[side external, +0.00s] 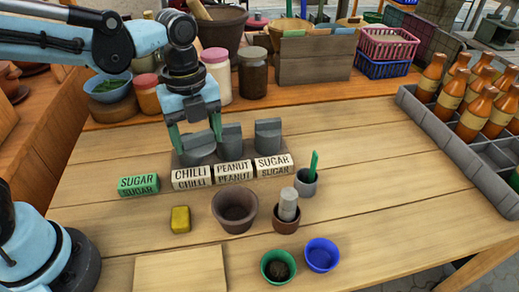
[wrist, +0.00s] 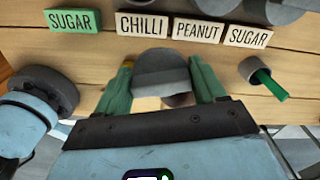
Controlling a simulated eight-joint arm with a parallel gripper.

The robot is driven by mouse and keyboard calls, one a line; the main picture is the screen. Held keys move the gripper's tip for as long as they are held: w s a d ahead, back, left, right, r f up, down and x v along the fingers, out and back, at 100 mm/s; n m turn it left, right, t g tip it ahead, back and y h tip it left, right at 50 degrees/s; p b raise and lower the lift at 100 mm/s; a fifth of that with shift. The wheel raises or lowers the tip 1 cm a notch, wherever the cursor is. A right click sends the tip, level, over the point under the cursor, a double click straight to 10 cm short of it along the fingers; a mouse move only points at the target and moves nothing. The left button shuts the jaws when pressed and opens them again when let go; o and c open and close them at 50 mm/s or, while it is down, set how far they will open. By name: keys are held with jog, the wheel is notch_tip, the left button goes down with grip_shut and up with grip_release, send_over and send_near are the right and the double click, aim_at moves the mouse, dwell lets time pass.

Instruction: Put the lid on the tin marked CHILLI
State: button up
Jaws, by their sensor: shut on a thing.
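My gripper (side external: 197,144) is above the row of grey tins, its two green fingers pointing down on either side of a grey rounded piece that looks like the lid (wrist: 160,68). In the wrist view my gripper (wrist: 161,76) is shut on this piece. The cream CHILLI label block (side external: 191,178) stands at the left of the label row, and shows in the wrist view too (wrist: 142,25). The tin behind it is mostly hidden by the lid and fingers in the side view. I cannot tell whether lid and tin touch.
PEANUT (side external: 233,173) and SUGAR (side external: 274,166) blocks stand right of CHILLI, with grey tins behind them. A green SUGAR block (side external: 138,186) is at left. A brown pot (side external: 235,211), yellow block (side external: 180,219) and small cups stand in front. A bottle crate (side external: 450,150) is at right.

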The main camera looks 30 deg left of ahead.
jog(key=w+a+n, duration=0.3)
jog(key=w+a, duration=0.1)
jog(key=a, duration=0.5)
jog(key=shift+f, duration=2.45)
jog(key=shift+f, duration=0.4)
jog(key=o, duration=1.1)
jog(key=shift+r, duration=3.5)
